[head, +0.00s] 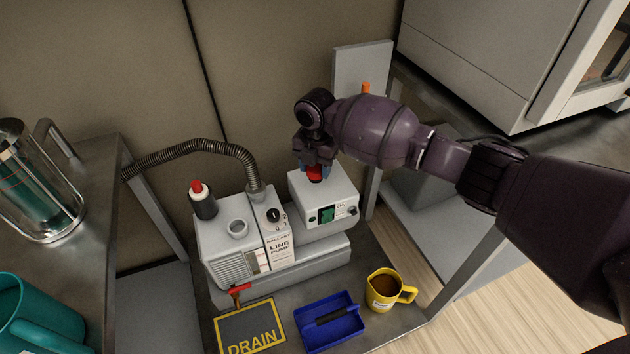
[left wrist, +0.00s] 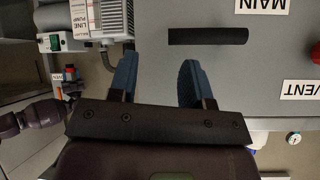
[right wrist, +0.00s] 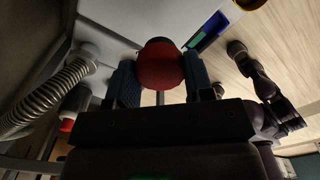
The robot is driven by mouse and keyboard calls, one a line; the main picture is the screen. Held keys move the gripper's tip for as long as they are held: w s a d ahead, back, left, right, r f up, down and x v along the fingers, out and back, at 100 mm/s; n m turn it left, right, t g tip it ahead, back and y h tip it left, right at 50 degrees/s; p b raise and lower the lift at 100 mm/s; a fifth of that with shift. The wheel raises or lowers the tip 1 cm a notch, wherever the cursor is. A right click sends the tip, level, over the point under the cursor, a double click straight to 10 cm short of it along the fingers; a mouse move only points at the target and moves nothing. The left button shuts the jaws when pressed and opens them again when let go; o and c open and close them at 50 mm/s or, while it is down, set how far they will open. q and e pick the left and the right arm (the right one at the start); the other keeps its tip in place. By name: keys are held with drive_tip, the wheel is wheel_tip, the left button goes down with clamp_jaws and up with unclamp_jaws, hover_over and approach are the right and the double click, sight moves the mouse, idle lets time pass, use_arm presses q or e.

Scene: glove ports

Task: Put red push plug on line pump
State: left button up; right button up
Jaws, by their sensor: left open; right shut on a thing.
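My right gripper (head: 315,166) points down over the motor box and is shut on a red push plug (head: 316,175). The plug's rounded red body (right wrist: 161,66) shows between the fingers in the right wrist view. I cannot tell whether it touches the box. My left gripper (left wrist: 158,75) is open and empty before a grey panel (left wrist: 215,75); the head view does not show it.
A black cap with a red top (head: 202,200) stands on the pump's left. In front are a red-handled drain valve (head: 239,290), a DRAIN mat (head: 232,327), a blue tray (head: 345,335) and a yellow mug (head: 384,290). A glass press (head: 35,190) stands at left.

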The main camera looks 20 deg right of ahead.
sight(316, 181)
wheel_tip(316, 181, down, 5)
drive_tip(key=shift+s+r+b, duration=0.1)
drive_tip(key=shift+b, duration=0.55)
drive_tip(key=shift+f, duration=0.5)
drive_tip(key=shift+r, duration=0.2)
drive_tip(key=shift+f, duration=0.15)
drive_tip(key=o, duration=0.9)
use_arm(q)
drive_tip(key=shift+w+d+f, duration=0.15)
drive_tip(key=shift+w+f, duration=0.05)
drive_tip(key=shift+f, duration=0.05)
